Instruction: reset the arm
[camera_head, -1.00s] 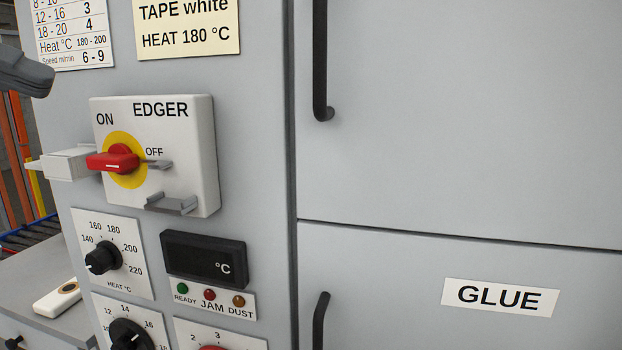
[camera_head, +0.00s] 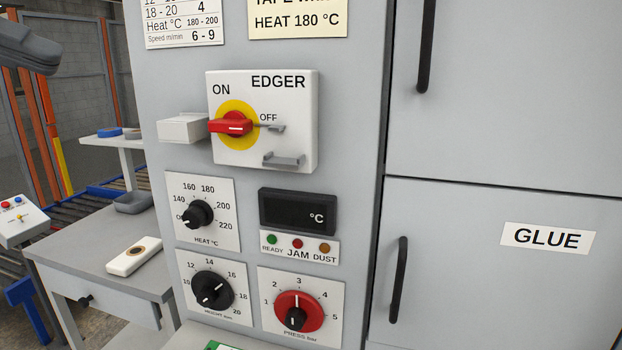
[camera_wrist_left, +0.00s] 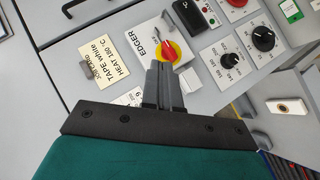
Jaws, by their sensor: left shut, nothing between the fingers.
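My left gripper (camera_wrist_left: 160,72) shows in the left wrist view, its two dark grey fingers together and nothing between them. In that picture its tips appear just short of the red switch handle (camera_wrist_left: 170,50) on the EDGER plate; whether they touch it I cannot tell. In the head view a dark grey part of my left arm is at the upper left edge, apart from the panel. There the red handle (camera_head: 231,126) lies roughly level on its yellow disc, on the white EDGER plate (camera_head: 295,110). My right gripper is not in view.
A pale box (camera_head: 182,128) sticks out left of the EDGER plate. Dials, a dark °C display (camera_head: 297,211) and a red press knob (camera_head: 298,312) sit below. Cabinet doors with black handles (camera_head: 398,280) stand to the right. A grey side table (camera_head: 95,240) is at lower left.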

